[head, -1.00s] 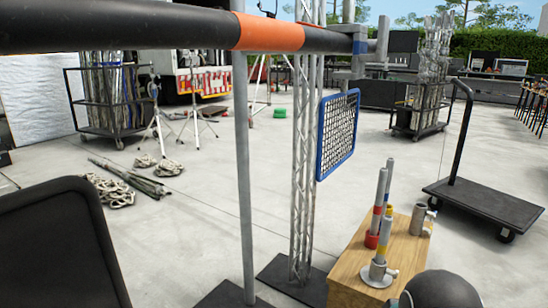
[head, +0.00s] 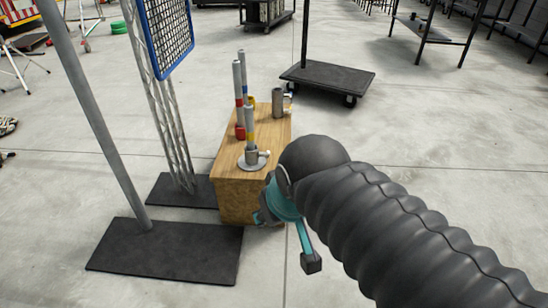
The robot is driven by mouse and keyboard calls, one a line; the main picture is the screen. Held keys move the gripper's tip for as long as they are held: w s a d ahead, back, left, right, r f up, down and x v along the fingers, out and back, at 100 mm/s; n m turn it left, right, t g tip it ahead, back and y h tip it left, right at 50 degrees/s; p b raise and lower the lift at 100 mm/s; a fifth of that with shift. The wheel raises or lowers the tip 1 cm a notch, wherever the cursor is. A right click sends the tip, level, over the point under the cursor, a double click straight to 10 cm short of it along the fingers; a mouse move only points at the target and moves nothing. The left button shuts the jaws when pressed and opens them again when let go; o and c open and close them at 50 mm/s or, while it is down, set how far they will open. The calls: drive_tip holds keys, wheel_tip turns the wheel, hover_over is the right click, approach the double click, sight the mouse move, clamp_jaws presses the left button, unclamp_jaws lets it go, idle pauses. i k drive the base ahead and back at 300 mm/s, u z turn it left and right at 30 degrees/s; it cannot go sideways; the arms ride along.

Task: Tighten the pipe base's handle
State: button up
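A grey pipe base (head: 247,164) with a round flange stands on top of a wooden box (head: 228,176). A grey pipe with a yellow band (head: 250,122) rises upright from it. A small light handle (head: 265,154) sticks out on the base's right side; how tight it is cannot be told. My gripper (head: 285,240), with teal and black parts, is right of and in front of the box, below its top. Its fingers look spread apart with nothing seen between them. My arm's black sleeve hides part of the gripper.
Taller pipes with red bands (head: 239,88) and a short grey cylinder (head: 278,103) share the box top. A pole on a black plate (head: 165,252) and a truss with a blue-framed panel (head: 165,35) stand left.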

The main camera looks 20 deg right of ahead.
sight(265, 154)
drive_tip(key=u, duration=0.3)
drive_tip(key=k, duration=0.25)
drive_tip(key=z, duration=1)
drive_tip(key=i, duration=0.65)
drive_tip(key=u, duration=0.9)
